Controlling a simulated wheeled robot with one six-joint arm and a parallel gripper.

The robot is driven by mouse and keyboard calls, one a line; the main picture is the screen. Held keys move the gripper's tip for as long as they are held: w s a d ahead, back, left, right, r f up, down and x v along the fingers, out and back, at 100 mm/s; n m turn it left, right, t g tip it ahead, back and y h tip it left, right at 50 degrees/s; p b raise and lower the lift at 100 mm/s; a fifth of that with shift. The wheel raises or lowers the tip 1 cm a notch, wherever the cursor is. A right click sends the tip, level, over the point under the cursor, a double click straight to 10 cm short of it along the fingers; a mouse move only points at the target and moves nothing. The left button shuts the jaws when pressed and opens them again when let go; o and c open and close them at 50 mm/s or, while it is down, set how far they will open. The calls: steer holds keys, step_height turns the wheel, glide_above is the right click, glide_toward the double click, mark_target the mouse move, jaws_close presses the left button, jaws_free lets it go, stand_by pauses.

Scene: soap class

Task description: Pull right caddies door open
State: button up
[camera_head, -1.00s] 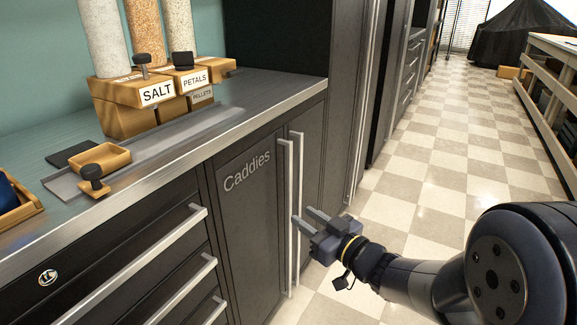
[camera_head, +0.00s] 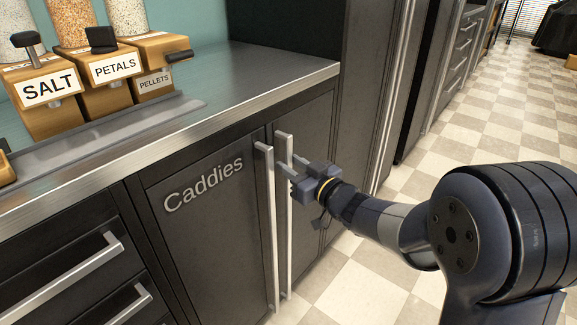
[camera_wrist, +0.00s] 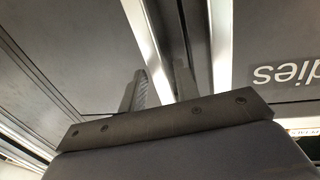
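The dark right caddies door (camera_head: 312,145) is closed, with a vertical silver bar handle (camera_head: 284,225) near its left edge. The left door (camera_head: 205,245), lettered "Caddies", is also closed; its own bar handle (camera_head: 268,225) runs close beside the other. My gripper (camera_head: 289,165) is at the upper part of the right door's handle, its fingers apart. In the wrist view, which appears upside down, the right door's handle (camera_wrist: 147,45) passes between the two fingers (camera_wrist: 160,88). The left door's handle (camera_wrist: 220,40) lies outside them. I cannot tell whether a finger touches the bar.
The counter (camera_head: 250,75) overhangs the doors, with salt, petals and pellets dispensers (camera_head: 95,75) at its back left. Drawers (camera_head: 75,260) are to the left. A tall dark cabinet (camera_head: 365,90) stands just right of the doors. The checkered floor (camera_head: 480,130) is open.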

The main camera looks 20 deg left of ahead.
steer(key=shift+x, duration=0.85)
jaws_close()
